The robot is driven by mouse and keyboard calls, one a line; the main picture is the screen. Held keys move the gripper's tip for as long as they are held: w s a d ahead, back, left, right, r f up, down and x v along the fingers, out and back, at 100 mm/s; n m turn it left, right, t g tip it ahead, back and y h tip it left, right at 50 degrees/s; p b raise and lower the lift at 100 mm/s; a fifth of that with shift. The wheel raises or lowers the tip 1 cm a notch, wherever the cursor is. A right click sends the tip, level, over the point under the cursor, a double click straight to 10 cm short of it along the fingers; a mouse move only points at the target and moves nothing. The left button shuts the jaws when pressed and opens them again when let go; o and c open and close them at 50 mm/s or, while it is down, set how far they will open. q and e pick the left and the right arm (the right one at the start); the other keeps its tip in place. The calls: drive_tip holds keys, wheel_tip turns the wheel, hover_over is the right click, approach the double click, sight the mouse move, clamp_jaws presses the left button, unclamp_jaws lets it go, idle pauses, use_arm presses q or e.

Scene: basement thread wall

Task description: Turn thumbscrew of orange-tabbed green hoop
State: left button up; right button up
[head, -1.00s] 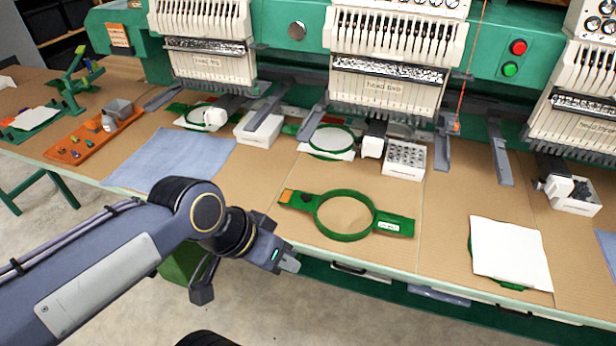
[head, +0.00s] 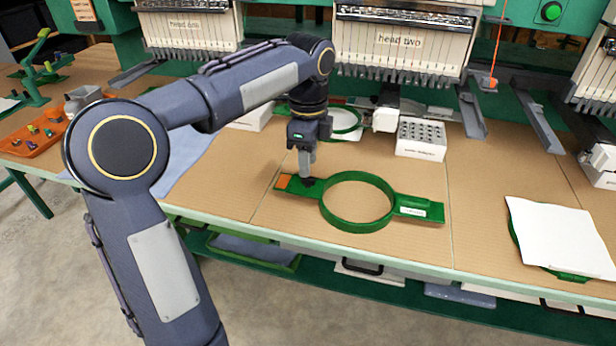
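The orange-tabbed green hoop (head: 377,222) lies flat and empty on the tan table top near its front edge. Its orange tab (head: 283,182) is at the left end, and a white label sits on its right arm. The dark thumbscrew (head: 308,181) is between the orange tab and the ring, mostly covered by my fingers. My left gripper (head: 307,172) points straight down over it, its fingertips at or just above the thumbscrew. The fingers look close together, but I cannot tell whether they grip it. My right gripper is out of view.
A green hoop with white cloth (head: 565,236) lies to the right. A white box of bobbins (head: 421,140) stands behind the hoop, under the embroidery heads (head: 405,42). An orange tray (head: 35,140) of small parts is at far left. Bare table surrounds the hoop.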

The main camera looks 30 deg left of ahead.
sight(308, 182)
use_arm(q)
drive_tip(key=shift+f+b, duration=0.4)
drive_tip(key=shift+f, duration=1.45)
clamp_jaws()
